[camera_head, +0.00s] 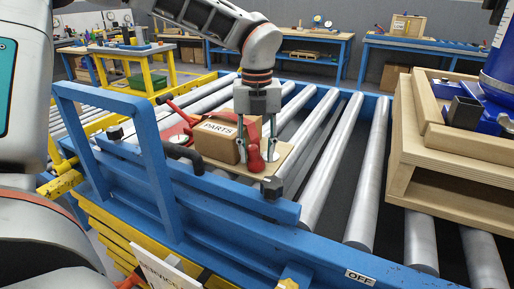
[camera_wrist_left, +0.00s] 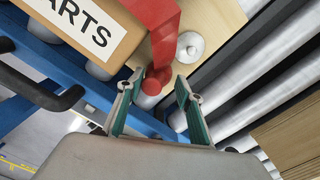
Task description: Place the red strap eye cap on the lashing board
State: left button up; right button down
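The red strap eye cap (camera_head: 255,160) is a small red bulb-shaped piece by the wooden lashing board (camera_head: 285,152). In the left wrist view its red round end (camera_wrist_left: 152,86) shows between the fingertips, with a wide red band (camera_wrist_left: 158,25) beyond it. The board (camera_wrist_left: 216,22) there bears a silver disc (camera_wrist_left: 190,46). My left gripper (camera_head: 257,150) points down over the board, fingers apart on either side of the red piece; it also shows in the left wrist view (camera_wrist_left: 160,92). I cannot tell whether a finger touches it. My right gripper is not in view.
A cardboard PARTS box (camera_head: 217,140) stands close left of the left gripper. A blue rail (camera_head: 215,195) with black knobs runs in front. Bare rollers (camera_head: 335,160) lie to the right, then a wooden pallet (camera_head: 445,175) bearing blue equipment.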

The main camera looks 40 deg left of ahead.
pick_arm(q)
notch_tip(320, 180, up, 12)
jog(key=p, duration=0.1)
jog(key=shift+r, duration=0.15)
dwell(0.3)
jog(key=shift+s, duration=0.1)
dwell(0.4)
